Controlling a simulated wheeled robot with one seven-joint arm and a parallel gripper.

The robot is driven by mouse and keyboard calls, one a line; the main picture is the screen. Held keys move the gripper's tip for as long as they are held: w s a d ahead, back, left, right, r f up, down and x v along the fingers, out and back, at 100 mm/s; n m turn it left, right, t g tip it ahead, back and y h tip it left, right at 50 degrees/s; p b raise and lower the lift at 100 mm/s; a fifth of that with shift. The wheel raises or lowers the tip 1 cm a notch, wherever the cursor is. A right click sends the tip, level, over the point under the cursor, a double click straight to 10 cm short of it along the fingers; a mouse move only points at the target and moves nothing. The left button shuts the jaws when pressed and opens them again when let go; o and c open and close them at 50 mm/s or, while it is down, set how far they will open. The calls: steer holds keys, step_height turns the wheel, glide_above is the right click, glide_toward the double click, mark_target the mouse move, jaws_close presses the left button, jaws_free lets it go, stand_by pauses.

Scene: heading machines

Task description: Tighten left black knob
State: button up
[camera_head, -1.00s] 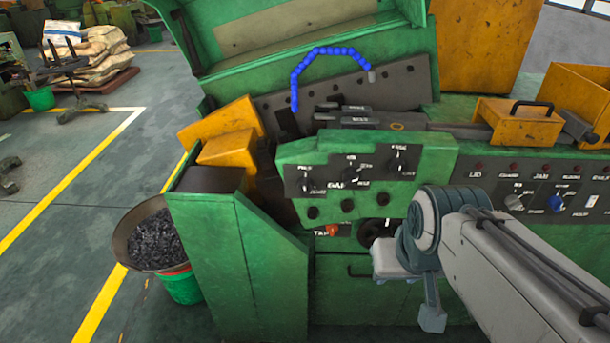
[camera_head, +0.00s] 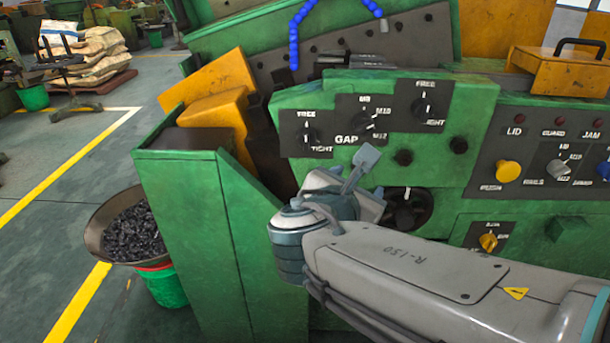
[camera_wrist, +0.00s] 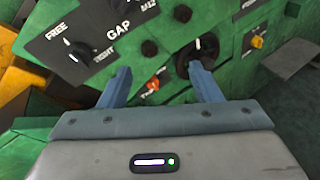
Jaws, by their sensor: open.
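The left black knob (camera_head: 308,137) sits on a dark plate marked FREE and TIGHT, left of the GAP label. Its white pointer is toward FREE. It also shows at the upper left in the wrist view (camera_wrist: 76,50). My gripper (camera_wrist: 158,70) is open and empty, its two blue-grey fingers spread apart. The knob lies left of and beyond the fingers, touching neither. In the head view my gripper (camera_head: 366,180) is below and right of this knob, in front of the green panel. One finger shows clearly there; the other is partly hidden by the wrist.
A middle knob (camera_head: 362,121) and a right FREE knob (camera_head: 424,106) share the panel. Small black knobs and a black dial (camera_head: 408,209) sit lower. An orange knob (camera_wrist: 153,86) shows between my fingers. A green cabinet (camera_head: 190,230) and scrap bowl (camera_head: 130,232) stand left.

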mark_target(305, 143)
steer(key=a+n+t+y+b, duration=0.4)
steer(key=a+n+t, duration=0.1)
steer(key=a+n, duration=0.45)
steer(key=w, duration=0.9)
steer(key=w+d+b, duration=0.1)
steer(key=w, duration=0.4)
steer(key=shift+f, duration=0.1)
steer(key=c, duration=1)
